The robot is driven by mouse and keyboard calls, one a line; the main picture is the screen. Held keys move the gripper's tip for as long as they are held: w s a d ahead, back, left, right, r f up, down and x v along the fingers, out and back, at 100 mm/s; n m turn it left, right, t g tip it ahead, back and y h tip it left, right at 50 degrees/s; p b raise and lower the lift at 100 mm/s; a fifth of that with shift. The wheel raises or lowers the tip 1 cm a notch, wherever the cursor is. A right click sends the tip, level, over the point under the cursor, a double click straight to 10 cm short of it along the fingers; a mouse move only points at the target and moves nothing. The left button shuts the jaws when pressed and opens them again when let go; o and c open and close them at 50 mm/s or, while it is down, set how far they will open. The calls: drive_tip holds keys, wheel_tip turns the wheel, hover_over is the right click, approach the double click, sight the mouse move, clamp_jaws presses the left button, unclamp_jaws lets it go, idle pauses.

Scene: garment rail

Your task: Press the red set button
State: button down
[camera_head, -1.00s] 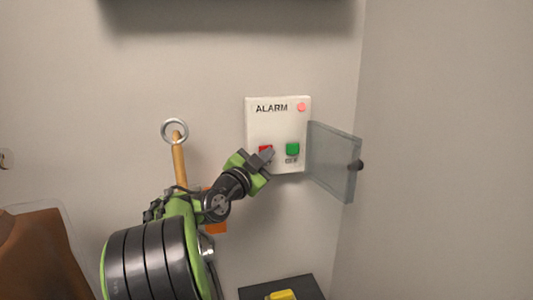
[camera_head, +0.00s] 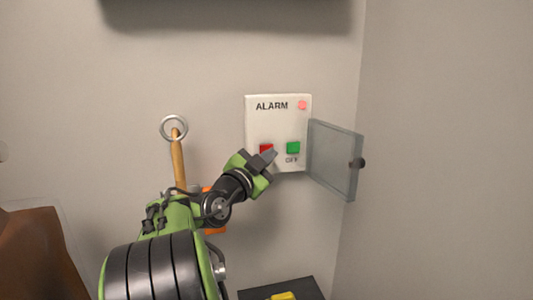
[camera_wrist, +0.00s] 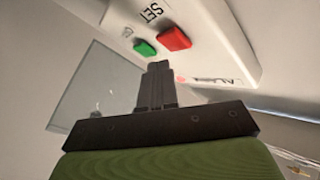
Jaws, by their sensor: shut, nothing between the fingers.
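The white alarm box (camera_head: 278,122) is on the wall, marked ALARM at its top. Its red set button (camera_head: 266,148) is at the lower left, partly hidden by my gripper (camera_head: 268,156) in the head view. The green button (camera_head: 293,147) is to its right, above the word OFF. In the wrist view the red button (camera_wrist: 174,38) sits beside the word SET, with the green button (camera_wrist: 145,48) to its left. My gripper (camera_wrist: 158,66) is shut and empty, its tips just short of the buttons; I cannot tell whether they touch.
The clear hinged cover (camera_head: 335,160) stands open to the right, with a dark knob (camera_head: 357,163). A pink-red lamp (camera_head: 302,105) is at the box's upper right. A wooden rod with a metal ring (camera_head: 174,128) is at left. A dark box (camera_head: 283,289) is below.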

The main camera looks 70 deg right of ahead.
drive_tip(key=shift+s+a+f+b, duration=0.1)
drive_tip(key=shift+s+a+b, duration=0.35)
drive_tip(key=shift+a, duration=0.2)
drive_tip(key=shift+s+a+r+b, duration=0.1)
drive_tip(key=shift+s+a+b, duration=0.3)
drive_tip(key=shift+a, duration=0.25)
drive_tip(key=shift+s+a+f+b, duration=0.1)
drive_tip(key=shift+s+a+b, duration=0.3)
drive_tip(key=shift+a, duration=0.25)
drive_tip(key=shift+w, duration=0.1)
